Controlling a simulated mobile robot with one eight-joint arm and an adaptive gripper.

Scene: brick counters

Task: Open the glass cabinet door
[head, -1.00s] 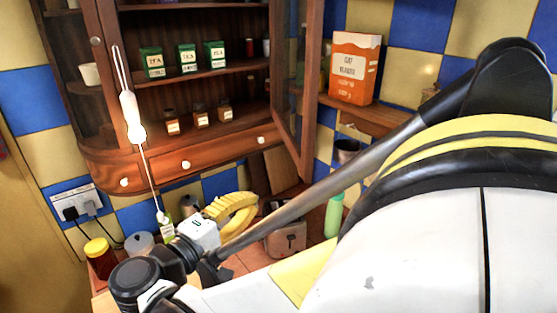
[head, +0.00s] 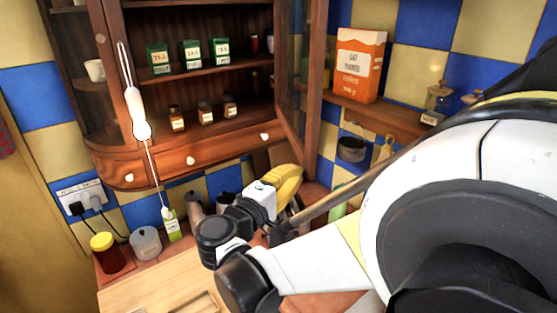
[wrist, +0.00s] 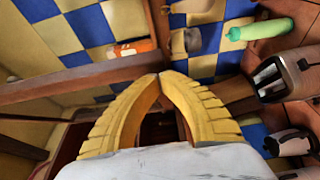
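The wooden wall cabinet (head: 190,146) fills the upper left of the head view. Its glass door (head: 313,95) is on the right side, swung well out from the front, so the shelves show. My gripper (head: 296,174) is below the door's lower end in the head view, with yellow ribbed fingers. In the wrist view the two fingertips (wrist: 158,76) meet, with nothing seen between them. A wooden beam, apparently the door frame (wrist: 75,80), runs just beyond the tips in that view. I cannot tell whether they touch it.
Tea boxes (head: 191,54) and small jars (head: 205,111) stand on the shelves. A white utensil (head: 137,113) hangs before the cabinet. An orange box (head: 358,65) stands on the right shelf. A green bottle (wrist: 262,28) and a toaster (wrist: 285,75) are near my gripper.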

